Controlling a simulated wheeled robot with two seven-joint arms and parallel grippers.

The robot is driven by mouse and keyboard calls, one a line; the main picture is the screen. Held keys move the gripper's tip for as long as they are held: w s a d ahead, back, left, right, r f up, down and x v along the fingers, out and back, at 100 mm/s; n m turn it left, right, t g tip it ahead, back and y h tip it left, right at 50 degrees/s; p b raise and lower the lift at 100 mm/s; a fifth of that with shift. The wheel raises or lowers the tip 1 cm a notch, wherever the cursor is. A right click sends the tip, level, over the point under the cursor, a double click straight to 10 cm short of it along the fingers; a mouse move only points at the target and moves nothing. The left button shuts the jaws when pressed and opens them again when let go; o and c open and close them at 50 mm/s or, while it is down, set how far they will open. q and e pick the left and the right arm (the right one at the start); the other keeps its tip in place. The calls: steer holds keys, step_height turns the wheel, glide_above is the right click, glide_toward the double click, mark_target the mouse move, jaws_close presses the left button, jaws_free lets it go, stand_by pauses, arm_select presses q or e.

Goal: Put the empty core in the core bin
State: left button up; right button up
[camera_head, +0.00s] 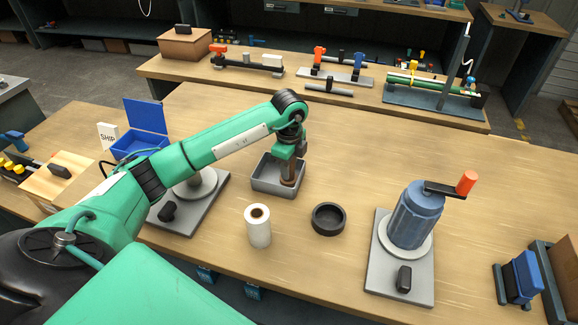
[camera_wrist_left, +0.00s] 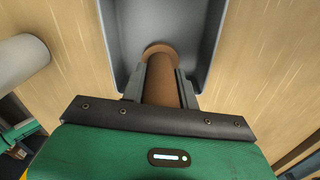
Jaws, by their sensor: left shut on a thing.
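My left gripper (camera_head: 289,170) is shut on a brown cylindrical core (camera_head: 287,182), over the grey open-topped bin (camera_head: 262,186) in the middle of the table. In the left wrist view the core (camera_wrist_left: 161,75) stands between the two fingers (camera_wrist_left: 162,92), with the grey bin (camera_wrist_left: 208,45) around its far end. I cannot tell whether the core touches the bin floor. My arm hides part of the bin's back side. My right gripper is not in view.
A white roll (camera_head: 258,226) stands in front of the bin, and a black round dish (camera_head: 328,218) is to its right. A blue canister with a crank (camera_head: 415,218) stands at the right. A blue open box (camera_head: 140,143) is at the left.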

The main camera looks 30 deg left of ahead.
arm_select(q)
steer(key=shift+f, duration=0.2)
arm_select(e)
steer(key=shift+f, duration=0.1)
arm_select(q)
steer(key=shift+f, duration=0.1)
steer(key=o, duration=0.5)
steer(key=shift+f, duration=0.1)
steer(key=o, duration=0.4)
steer(key=shift+o, duration=0.3)
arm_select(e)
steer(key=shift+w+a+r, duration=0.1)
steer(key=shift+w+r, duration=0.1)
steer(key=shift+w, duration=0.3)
arm_select(q)
steer(key=shift+r, duration=0.2)
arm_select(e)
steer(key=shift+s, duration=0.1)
